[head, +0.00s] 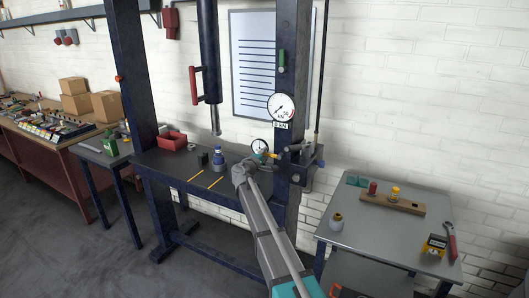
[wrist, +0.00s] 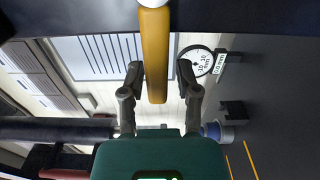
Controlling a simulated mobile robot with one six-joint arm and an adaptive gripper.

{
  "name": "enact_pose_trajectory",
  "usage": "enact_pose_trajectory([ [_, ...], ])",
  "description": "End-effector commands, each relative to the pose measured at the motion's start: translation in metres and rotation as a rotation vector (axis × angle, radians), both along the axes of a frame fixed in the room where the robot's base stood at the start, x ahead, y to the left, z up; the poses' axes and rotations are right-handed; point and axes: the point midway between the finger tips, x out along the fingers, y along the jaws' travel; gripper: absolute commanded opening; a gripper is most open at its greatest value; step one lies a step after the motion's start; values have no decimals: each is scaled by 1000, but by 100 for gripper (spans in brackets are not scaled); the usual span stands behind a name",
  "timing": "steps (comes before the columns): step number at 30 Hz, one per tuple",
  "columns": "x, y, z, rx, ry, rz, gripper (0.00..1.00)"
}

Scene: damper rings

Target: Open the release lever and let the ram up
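In the wrist view an orange bar-shaped lever (wrist: 155,55), which looks like the release lever, runs down from a pale round end at the top edge. My gripper (wrist: 160,72) is open, with one finger on each side of the lever and a gap visible on both sides. I cannot tell how deep the lever sits between them.
A dial gauge (head: 260,146) stands close behind my gripper; a force gauge (head: 281,107) is on the column (head: 292,60). A pump block (head: 307,161) with a tall rod sits to the right. The side table (head: 375,238) holds a wooden block, a ring-like part and tools.

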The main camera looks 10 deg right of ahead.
Motion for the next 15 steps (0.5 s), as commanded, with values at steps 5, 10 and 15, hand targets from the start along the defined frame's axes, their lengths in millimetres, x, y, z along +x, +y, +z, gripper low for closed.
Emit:
enact_pose_trajectory([
  [5,0,0,0,-1,1,-1,62],
  [10,0,-1,-1,-2,1,-1,62],
  [15,-1,0,-1,-2,2,-1,62],
])
